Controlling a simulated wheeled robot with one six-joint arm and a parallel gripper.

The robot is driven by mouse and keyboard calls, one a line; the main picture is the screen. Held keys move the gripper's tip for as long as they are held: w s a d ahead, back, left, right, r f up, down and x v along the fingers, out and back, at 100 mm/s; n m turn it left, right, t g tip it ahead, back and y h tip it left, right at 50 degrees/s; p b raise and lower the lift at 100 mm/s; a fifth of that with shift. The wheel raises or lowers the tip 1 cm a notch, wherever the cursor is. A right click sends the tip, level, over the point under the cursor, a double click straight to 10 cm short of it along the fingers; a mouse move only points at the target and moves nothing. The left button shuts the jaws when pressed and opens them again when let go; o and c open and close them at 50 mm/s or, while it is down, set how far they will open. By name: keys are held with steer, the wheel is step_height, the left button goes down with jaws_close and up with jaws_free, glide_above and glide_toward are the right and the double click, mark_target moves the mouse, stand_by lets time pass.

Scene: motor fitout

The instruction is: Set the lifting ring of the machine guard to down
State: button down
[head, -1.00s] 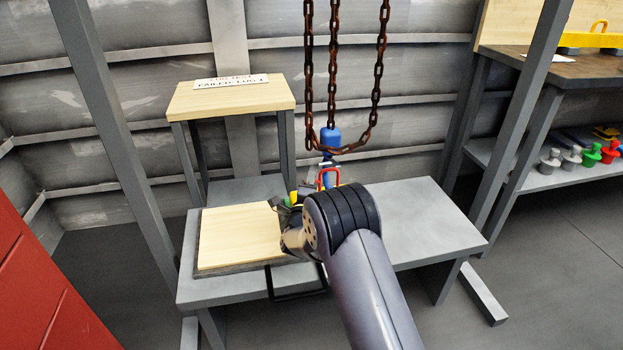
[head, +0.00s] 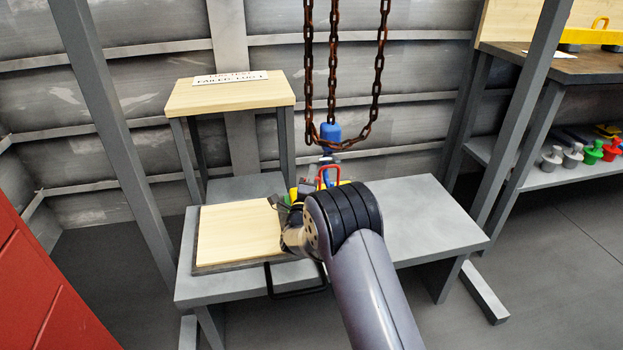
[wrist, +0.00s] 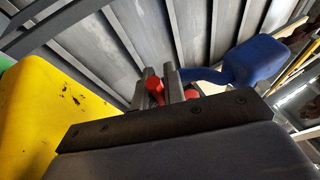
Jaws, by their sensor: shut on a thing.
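The red lifting ring (head: 329,172) stands up above the machine guard on the grey bench in the head view. Yellow parts of the guard (head: 345,183) show beside it, mostly hidden behind my arm. In the wrist view, the two grey fingers of my gripper (wrist: 163,88) are shut on a red part of the lifting ring (wrist: 155,87). A large yellow surface of the guard (wrist: 45,110) fills the left. The ring's base is hidden.
A pale wooden board (head: 235,237) lies on the left of the grey bench (head: 430,215); the bench's right side is clear. A small table with a sign (head: 230,78) stands behind. Grey frame posts (head: 120,150) flank the bench. A red cabinet (head: 40,290) is at left.

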steer(key=shift+s+f+t+b, duration=0.2)
steer(key=shift+f+t+b, duration=0.1)
steer(key=shift+b, duration=0.6)
steer(key=shift+s+d+r+m, duration=0.1)
steer(key=shift+r+m, duration=0.2)
steer(key=c, duration=1.5)
jaws_free()
steer(key=shift+s, duration=0.1)
steer(key=shift+s+f+p, duration=0.1)
steer(key=shift+s+p, duration=0.2)
steer(key=shift+s, duration=0.05)
steer(key=s+p, duration=0.1)
steer(key=s, duration=0.3)
steer(key=s+a+p, duration=0.1)
steer(key=s, duration=0.3)
steer(key=s+a+p, duration=0.1)
steer(key=s, duration=0.3)
steer(key=shift+s+f, duration=0.1)
